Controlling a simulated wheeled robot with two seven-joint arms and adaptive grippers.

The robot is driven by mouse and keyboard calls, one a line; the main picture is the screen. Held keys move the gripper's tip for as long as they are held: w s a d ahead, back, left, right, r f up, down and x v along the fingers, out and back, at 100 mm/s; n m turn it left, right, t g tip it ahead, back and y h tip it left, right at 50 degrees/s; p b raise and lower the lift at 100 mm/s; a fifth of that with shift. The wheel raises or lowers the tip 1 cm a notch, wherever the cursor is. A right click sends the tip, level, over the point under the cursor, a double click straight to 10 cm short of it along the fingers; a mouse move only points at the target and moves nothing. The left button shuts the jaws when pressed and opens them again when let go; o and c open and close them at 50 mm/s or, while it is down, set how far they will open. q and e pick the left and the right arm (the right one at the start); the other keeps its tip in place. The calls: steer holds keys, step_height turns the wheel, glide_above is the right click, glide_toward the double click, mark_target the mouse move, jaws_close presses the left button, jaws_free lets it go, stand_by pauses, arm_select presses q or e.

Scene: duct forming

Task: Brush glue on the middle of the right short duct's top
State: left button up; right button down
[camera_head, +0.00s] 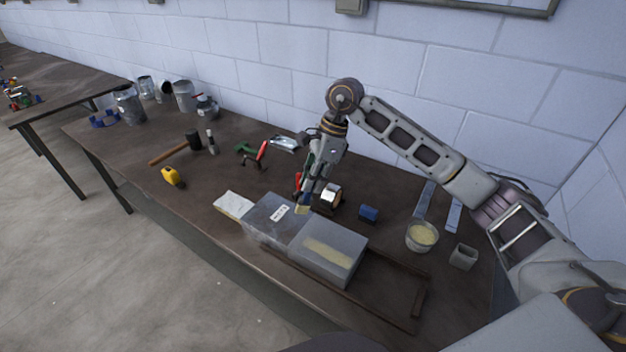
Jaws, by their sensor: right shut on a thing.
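Two grey box-shaped short ducts stand end to end near the table's front edge. The left short duct (264,227) has a white label on top. The right short duct (343,270) has a pale yellow glue strip (328,253) across the middle of its top. My right gripper (306,194) is shut on a brush (302,209), whose pale bristles point down near the back edge of the ducts, close to where they meet. I cannot tell whether the bristles touch a duct. A pot of yellow glue (422,235) stands to the right. My left gripper is out of view.
A dark frame (417,298) lies around the right duct's base. A tape roll (331,195) and a blue block (368,213) sit behind the ducts. A small grey cup (463,257) is at right.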

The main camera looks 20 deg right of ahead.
steer(key=shift+f, duration=0.15)
steer(key=shift+f+b, duration=1.1)
steer(key=shift+f, duration=1.3)
steer(key=shift+d, duration=0.2)
